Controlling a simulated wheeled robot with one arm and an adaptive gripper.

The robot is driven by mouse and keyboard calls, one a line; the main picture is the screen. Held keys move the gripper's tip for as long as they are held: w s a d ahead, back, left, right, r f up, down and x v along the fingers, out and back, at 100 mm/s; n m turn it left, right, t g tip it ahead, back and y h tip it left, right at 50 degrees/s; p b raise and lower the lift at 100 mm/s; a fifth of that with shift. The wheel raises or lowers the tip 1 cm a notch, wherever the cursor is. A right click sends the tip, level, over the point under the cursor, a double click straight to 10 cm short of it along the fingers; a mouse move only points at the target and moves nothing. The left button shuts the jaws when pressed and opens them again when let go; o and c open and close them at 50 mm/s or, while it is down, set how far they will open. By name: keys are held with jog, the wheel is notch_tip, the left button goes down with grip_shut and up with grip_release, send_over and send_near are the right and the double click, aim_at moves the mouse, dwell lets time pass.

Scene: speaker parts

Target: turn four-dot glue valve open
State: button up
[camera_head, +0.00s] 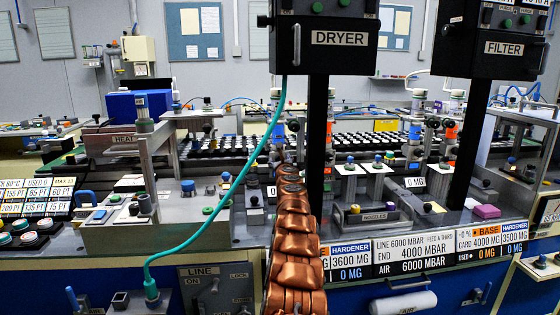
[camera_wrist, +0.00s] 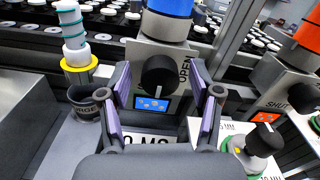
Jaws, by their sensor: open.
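A black round valve knob (camera_wrist: 159,76) sits on a grey block below a blue cylinder (camera_wrist: 168,8) in the wrist view. The word OPEN is printed just right of the knob. A small blue plate (camera_wrist: 151,104) with several pale dots is below it. My gripper (camera_wrist: 161,84) is open, its purple-padded fingers on the left and right of the knob. I see gaps beside the knob; I cannot tell how deep the fingers reach. In the head view my copper-coloured arm hides the gripper and this valve.
A second valve marked SHUT, with an orange plate (camera_wrist: 271,117), is at the right. A green-ringed knob (camera_wrist: 258,144) stands close to my right finger. A grey cup (camera_wrist: 85,101) and yellow-ringed post (camera_wrist: 79,69) are at the left. The DRYER box (camera_head: 325,38) hangs above.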

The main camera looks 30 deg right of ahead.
jog(key=c, duration=1.1)
jog(key=shift+c, duration=0.2)
jog(key=shift+n, duration=0.3)
jog(key=shift+a+f+n+b, duration=0.1)
jog(key=shift+n+b, duration=1.35)
jog(key=shift+n, duration=2.85)
jog(key=shift+f+n+b, duration=0.1)
jog(key=shift+n+b, duration=1.3)
jog(key=shift+n, duration=2.9)
